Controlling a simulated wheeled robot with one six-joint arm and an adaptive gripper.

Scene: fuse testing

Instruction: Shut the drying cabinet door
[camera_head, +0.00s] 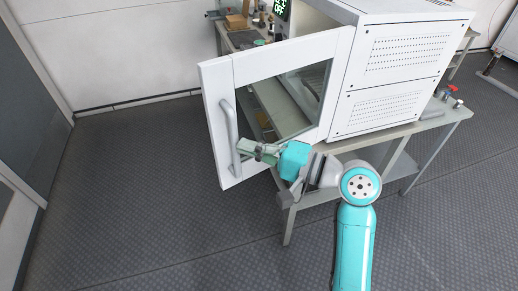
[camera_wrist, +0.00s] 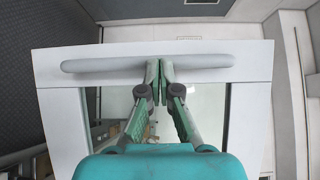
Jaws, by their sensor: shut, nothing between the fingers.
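The drying cabinet (camera_head: 400,62) is a white box with vent slots in its side, standing on a table. Its white door (camera_head: 215,100) with a glass window stands wide open, swung out to the left. The door has a grey bar handle (camera_head: 229,135) near its free edge. My gripper (camera_head: 241,147) is shut and empty, with its fingertips at the lower part of the handle. In the wrist view the door (camera_wrist: 52,66) and handle (camera_wrist: 100,64) lie across the picture, and my gripper's fingers (camera_wrist: 159,68) meet at the handle's middle. I cannot tell whether they touch it.
The table (camera_head: 440,113) carries the cabinet, with small red-topped items (camera_head: 451,90) at its right end. Several small objects and a green digital display (camera_head: 281,8) are behind the door. The floor (camera_head: 130,180) to the left is clear.

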